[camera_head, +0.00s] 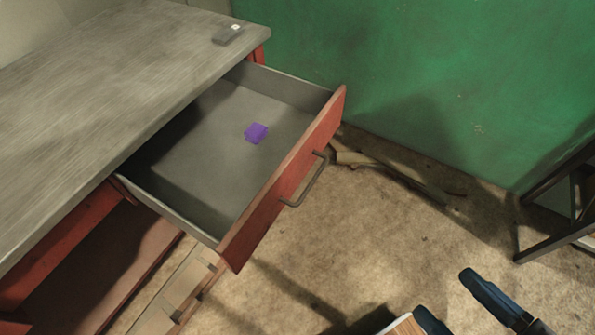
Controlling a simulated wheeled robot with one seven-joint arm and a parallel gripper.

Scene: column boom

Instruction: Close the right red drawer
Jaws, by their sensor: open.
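The red drawer (286,185) is pulled well out from under the grey worktop (110,85). Its red front faces the lower right and carries a dark bar handle (308,182). A small purple block (256,132) lies on the drawer's grey floor. My gripper (450,299) shows at the bottom right edge, with two dark blue fingers spread apart. It is open and empty, and in the picture it is below and right of the drawer front, apart from it. The rest of my gripper is cut off by the frame.
A small grey box (228,34) sits on the worktop's back corner. A green wall (440,80) stands behind. A dark metal frame (562,205) is at the right edge. A branch-like piece (395,172) lies along the wall. The floor (370,240) between drawer and gripper looks clear.

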